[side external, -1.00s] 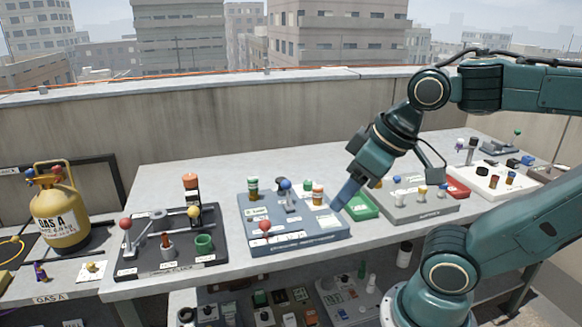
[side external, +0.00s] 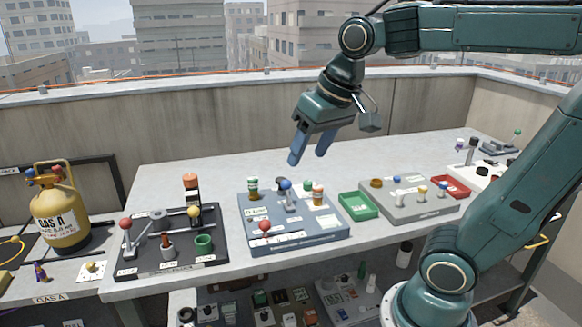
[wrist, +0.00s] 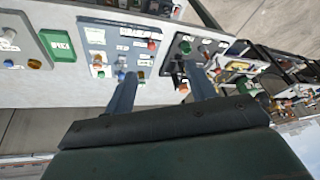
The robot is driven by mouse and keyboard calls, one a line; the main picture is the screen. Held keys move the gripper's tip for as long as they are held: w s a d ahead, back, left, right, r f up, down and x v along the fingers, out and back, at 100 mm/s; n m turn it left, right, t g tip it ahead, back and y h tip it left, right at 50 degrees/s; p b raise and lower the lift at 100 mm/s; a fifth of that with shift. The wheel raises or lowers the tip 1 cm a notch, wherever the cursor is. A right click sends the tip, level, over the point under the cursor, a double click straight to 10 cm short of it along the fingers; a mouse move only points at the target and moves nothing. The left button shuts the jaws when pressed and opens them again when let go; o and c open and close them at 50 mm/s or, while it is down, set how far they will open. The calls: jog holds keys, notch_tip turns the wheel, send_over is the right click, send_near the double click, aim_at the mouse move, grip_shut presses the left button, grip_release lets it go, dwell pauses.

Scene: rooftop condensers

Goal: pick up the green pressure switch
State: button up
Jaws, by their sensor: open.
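A short cylinder with a green top and a brown and white banded body (side external: 252,187) stands upright at the back left of the blue-grey board; it best fits the green pressure switch, though its label is unreadable. Another small green-topped piece (side external: 308,185) shows at the board's back, partly hidden. My gripper (side external: 308,158) is open and empty, pointing down, above and behind the board's back edge, to the right of the banded cylinder. In the wrist view its two fingers (wrist: 160,75) are spread wide, with the board beyond them; I cannot clearly pick out the switch there.
The blue-grey board (side external: 285,240) also carries a blue-topped lever (side external: 285,184), an orange-capped cylinder (side external: 317,195) and a red knob (side external: 265,225). A dark board (side external: 140,262) lies left, a green tray (side external: 357,206) and grey board (side external: 415,208) right. The table behind is clear.

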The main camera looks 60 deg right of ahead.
jog(key=w+d+r+m+g, duration=0.1)
jog(key=w+d+m, duration=0.3)
jog(key=w, duration=0.6)
jog(key=m+g, duration=0.3)
jog(key=m, duration=0.6)
send_over(253, 178)
notch_tip(253, 178, down, 13)
jog(key=shift+s+a+f, duration=0.1)
jog(key=shift+s+f, duration=0.05)
jog(key=shift+f, duration=4.2)
jog(key=shift+f, duration=2.6)
